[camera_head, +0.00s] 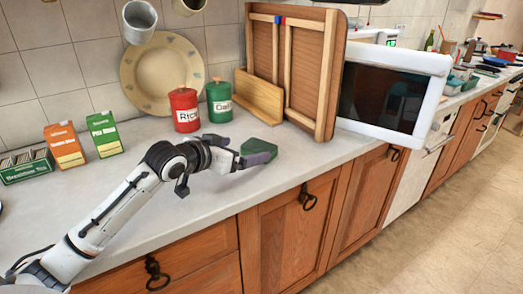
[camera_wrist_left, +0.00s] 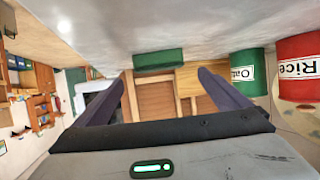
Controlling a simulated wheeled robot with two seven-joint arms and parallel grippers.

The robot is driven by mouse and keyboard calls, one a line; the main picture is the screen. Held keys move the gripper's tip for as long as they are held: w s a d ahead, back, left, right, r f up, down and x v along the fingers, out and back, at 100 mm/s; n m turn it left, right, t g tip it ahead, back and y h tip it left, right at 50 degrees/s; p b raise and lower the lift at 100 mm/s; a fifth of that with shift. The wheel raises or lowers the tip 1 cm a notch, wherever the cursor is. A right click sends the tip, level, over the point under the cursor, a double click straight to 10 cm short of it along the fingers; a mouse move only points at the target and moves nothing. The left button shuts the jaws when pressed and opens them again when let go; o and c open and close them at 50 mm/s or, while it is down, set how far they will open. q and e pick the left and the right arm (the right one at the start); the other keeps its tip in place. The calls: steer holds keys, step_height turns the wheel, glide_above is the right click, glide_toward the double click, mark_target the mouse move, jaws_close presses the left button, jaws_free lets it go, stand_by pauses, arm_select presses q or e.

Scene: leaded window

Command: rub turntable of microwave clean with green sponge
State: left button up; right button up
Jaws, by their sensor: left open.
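The green sponge (camera_head: 258,146) lies on the counter, below the wooden boards. My left gripper (camera_head: 254,152) is at the sponge, low over the counter, with its fingers apart. In the left wrist view, which is upside down, the sponge (camera_wrist_left: 158,60) shows between and beyond the two open fingers (camera_wrist_left: 160,80); I see no grip on it. The white microwave (camera_head: 372,35) stands at the back right, partly hidden by its dark-windowed door (camera_head: 385,98), which appears swung out toward the counter edge. The turntable is hidden. My right gripper is out of view.
Red rice (camera_head: 184,110) and green oats (camera_head: 219,102) canisters stand behind my left arm. A wooden-framed panel (camera_head: 305,70) leans between sponge and microwave. A large plate (camera_head: 161,75) leans on the wall; tea boxes (camera_head: 65,146) stand left. The front counter strip (camera_head: 210,205) is clear.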

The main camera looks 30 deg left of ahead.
mark_target(258, 146)
arm_select(q)
steer(key=x, duration=0.9)
steer(key=shift+c, duration=0.3)
steer(key=c, duration=1.1)
steer(key=shift+r, duration=0.15)
steer(key=shift+c, duration=0.2)
step_height(258, 146, up, 10)
steer(key=shift+f+p, duration=0.1)
steer(key=shift+p, duration=0.2)
